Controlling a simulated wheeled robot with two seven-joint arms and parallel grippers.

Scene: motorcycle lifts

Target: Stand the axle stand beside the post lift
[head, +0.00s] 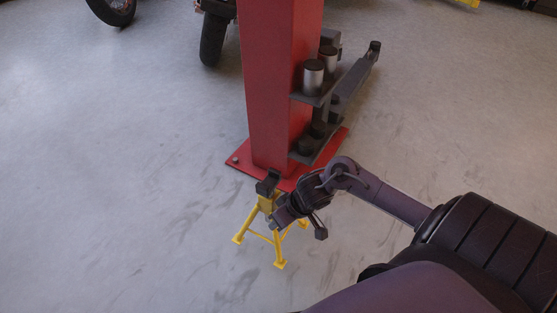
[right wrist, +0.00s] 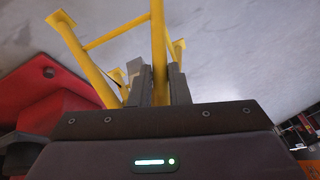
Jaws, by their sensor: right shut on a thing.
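The yellow axle stand (head: 278,247) with a dark top is upright, just in front of the base plate of the red post lift (head: 278,80). My right gripper (head: 270,213) is shut on the stand from the right, near its upper part. In the right wrist view, the fingers (right wrist: 160,84) close on a yellow leg of the stand (right wrist: 158,35), and its feet spread out beyond. The feet are at or close to the floor; whether they touch it I cannot tell. My left gripper is not in view.
The lift's red base plate (head: 239,164) has bolts at its edge. Dark lift arms and pads (head: 340,95) stick out on the post's right. Motorcycle wheels (head: 212,38) stand behind at upper left. The grey floor is clear at left and in front.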

